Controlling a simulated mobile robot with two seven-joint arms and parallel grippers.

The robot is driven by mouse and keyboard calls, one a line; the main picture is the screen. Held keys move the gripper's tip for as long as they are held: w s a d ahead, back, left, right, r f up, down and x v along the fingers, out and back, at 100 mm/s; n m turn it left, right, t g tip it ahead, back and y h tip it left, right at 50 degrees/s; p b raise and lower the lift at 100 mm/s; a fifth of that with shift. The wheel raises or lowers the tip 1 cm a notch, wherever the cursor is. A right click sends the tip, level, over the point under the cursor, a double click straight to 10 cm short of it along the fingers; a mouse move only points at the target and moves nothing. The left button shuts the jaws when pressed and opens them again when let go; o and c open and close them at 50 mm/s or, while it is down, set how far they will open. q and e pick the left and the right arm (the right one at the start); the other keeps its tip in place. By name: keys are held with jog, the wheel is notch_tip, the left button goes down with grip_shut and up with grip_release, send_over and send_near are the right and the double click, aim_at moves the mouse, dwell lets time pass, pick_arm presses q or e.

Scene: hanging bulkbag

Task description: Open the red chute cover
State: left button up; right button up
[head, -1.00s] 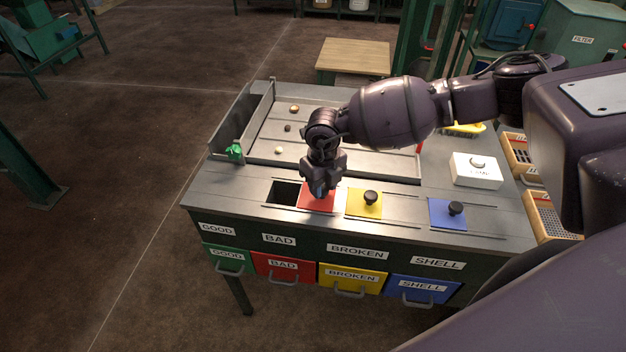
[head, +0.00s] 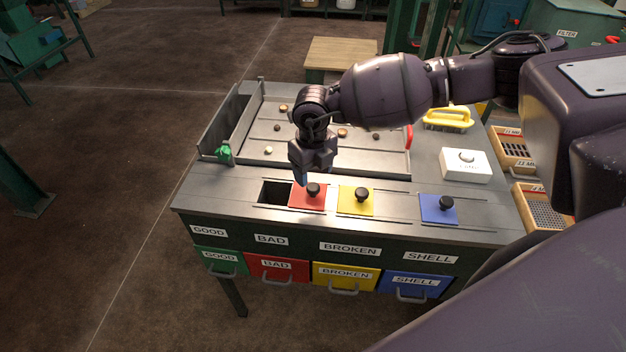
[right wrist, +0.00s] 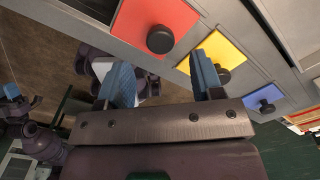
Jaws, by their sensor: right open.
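The red chute cover (head: 308,197) lies on the bench top with its black knob (head: 313,190) upright. The dark chute opening (head: 274,193) shows directly left of it, uncovered. My right gripper (head: 303,180) is just above and behind the red cover's left part, clear of the knob. In the right wrist view the two blue fingertips (right wrist: 165,85) are apart with nothing between them, and the red cover (right wrist: 150,22) with its knob (right wrist: 160,39) is beyond them.
The yellow cover (head: 355,204) sits right beside the red one, and the blue cover (head: 437,210) is farther right. A tray (head: 255,137) with several nuts lies behind. A white box (head: 463,168) and a yellow brush (head: 447,121) are at the right.

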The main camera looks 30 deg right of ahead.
aim_at(313, 187)
notch_tip(313, 187, up, 6)
jog(key=shift+r, duration=0.2)
dwell(0.5)
